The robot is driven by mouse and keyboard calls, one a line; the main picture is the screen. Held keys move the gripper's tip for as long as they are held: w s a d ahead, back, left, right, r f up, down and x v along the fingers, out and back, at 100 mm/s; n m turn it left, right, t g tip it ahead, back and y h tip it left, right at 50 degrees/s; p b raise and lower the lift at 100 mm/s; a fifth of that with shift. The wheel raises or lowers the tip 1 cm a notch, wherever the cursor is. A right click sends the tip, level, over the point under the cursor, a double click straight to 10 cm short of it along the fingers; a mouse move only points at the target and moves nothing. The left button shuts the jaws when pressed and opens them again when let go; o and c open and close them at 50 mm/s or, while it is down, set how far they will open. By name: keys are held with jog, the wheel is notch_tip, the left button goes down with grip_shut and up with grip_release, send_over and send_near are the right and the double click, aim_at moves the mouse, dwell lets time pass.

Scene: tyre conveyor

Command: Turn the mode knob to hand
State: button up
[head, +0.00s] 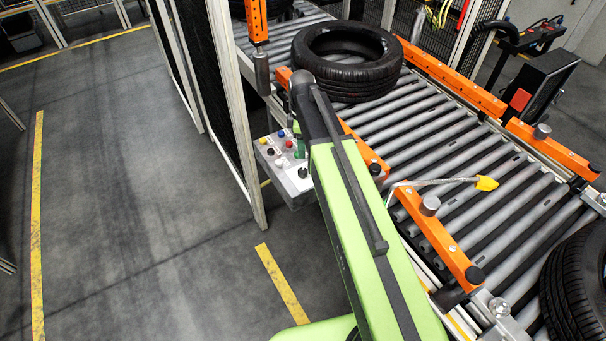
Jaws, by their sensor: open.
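The control box (296,187) is a small grey panel beside the conveyor, left of my green arm. Its top carries several small coloured buttons and knobs. A black knob (302,172) stands near its front right corner; labels are too small to read, so I cannot tell for sure which control is the mode knob or where it points. My gripper (298,145) is over the right part of the panel, partly hidden by my arm's dark end. It looks open, with nothing seen in it. I cannot tell whether it touches any control.
A roller conveyor (450,135) with orange rails runs on the right, bearing a tyre (347,58) at the back. Another tyre (578,285) is at the right edge. A mesh fence post (236,120) stands close left of the box. The floor (130,190) at left is clear.

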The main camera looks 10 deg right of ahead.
aim_at(303, 170)
notch_tip(303, 170, down, 13)
jog(key=b, duration=1.1)
jog(key=shift+d, duration=0.1)
jog(key=shift+r, duration=0.15)
